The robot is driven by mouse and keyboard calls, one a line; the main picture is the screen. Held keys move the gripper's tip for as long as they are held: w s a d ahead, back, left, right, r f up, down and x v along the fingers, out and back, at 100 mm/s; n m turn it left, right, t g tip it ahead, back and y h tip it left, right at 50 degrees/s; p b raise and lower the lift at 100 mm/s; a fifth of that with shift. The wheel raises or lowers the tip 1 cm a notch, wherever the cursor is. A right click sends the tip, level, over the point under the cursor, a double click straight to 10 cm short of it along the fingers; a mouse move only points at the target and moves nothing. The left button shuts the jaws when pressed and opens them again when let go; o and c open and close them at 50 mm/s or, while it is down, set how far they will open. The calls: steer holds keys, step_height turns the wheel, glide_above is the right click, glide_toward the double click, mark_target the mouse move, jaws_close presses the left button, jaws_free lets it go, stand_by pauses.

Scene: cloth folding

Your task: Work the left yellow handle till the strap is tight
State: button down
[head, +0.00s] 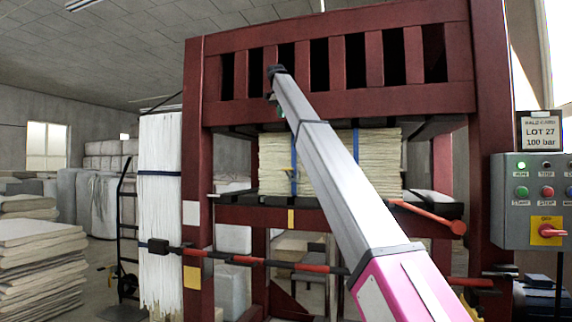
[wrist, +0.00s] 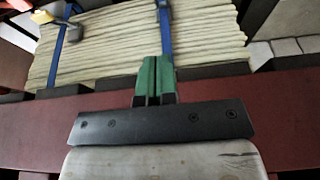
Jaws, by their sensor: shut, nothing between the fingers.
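In the wrist view a small yellow handle (wrist: 74,32) sits by a grey buckle (wrist: 64,50) on the left blue strap (wrist: 55,65). The strap runs down the front of a bale of cream folded cloth (wrist: 115,45). My gripper (wrist: 155,58) has its green fingers shut together and empty. It is to the right of the handle and apart from it, in front of the right blue strap (wrist: 166,22). In the head view my arm hides most of the gripper.
A dark red press frame (head: 330,215) surrounds the bale, with a beam (wrist: 35,125) below it. An orange-red lever (head: 428,216) sticks out at right. A control box (head: 530,200) stands at far right. Stacked cloth (head: 40,265) lies at left.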

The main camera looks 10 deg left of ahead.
steer(key=shift+w+d+r+g, duration=0.15)
steer(key=shift+w+r+g, duration=0.3)
steer(key=shift+r, duration=0.2)
steer(key=x, duration=2.4)
steer(key=shift+s, duration=0.35)
steer(key=shift+s+f, duration=0.1)
